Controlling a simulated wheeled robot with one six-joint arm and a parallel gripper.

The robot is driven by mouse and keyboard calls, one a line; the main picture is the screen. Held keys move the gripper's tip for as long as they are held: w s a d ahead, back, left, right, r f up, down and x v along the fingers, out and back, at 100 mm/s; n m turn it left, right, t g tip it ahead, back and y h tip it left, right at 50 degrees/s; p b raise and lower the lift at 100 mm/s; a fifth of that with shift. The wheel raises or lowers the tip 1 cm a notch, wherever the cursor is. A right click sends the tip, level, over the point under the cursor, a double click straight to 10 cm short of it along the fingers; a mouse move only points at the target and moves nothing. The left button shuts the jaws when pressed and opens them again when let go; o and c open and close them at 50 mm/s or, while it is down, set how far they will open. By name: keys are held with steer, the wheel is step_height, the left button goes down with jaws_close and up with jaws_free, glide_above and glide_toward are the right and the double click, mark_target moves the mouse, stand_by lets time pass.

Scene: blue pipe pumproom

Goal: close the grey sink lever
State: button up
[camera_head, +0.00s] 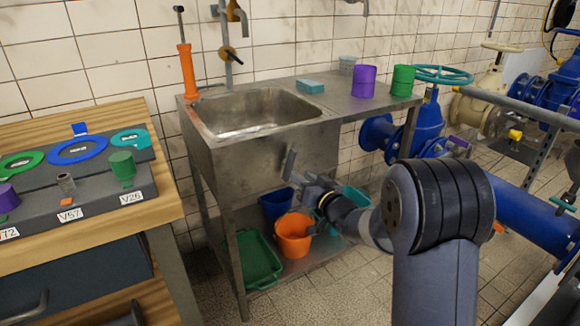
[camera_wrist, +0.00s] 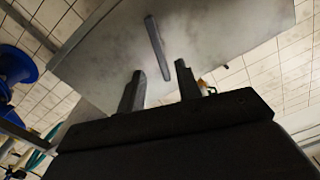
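The grey sink lever (camera_head: 289,163) is a thin flat bar on the front panel of the steel sink (camera_head: 255,160). In the head view it stands nearly upright with a slight tilt. In the wrist view the lever (camera_wrist: 157,45) slants across the pale panel. My gripper (camera_head: 308,182) is in front of the panel, just right of the lever in the head view. In the wrist view my gripper (camera_wrist: 159,68) has its two fingers apart with nothing clamped. The lever's lower end shows between the fingertips; whether anything touches, I cannot tell.
Below the sink are an orange bucket (camera_head: 293,236), a blue bucket (camera_head: 276,205) and a green tray (camera_head: 259,262). A wooden workbench (camera_head: 165,205) stands at left. Blue pipework (camera_head: 535,212) is at right. Purple (camera_head: 363,82) and green (camera_head: 402,80) cups stand on the counter.

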mark_target(292, 167)
steer(key=b+x, duration=0.1)
steer(key=x, duration=0.6)
steer(key=shift+w+a, duration=0.15)
steer(key=shift+w, duration=0.05)
steer(key=shift+c, duration=0.2)
jaws_close()
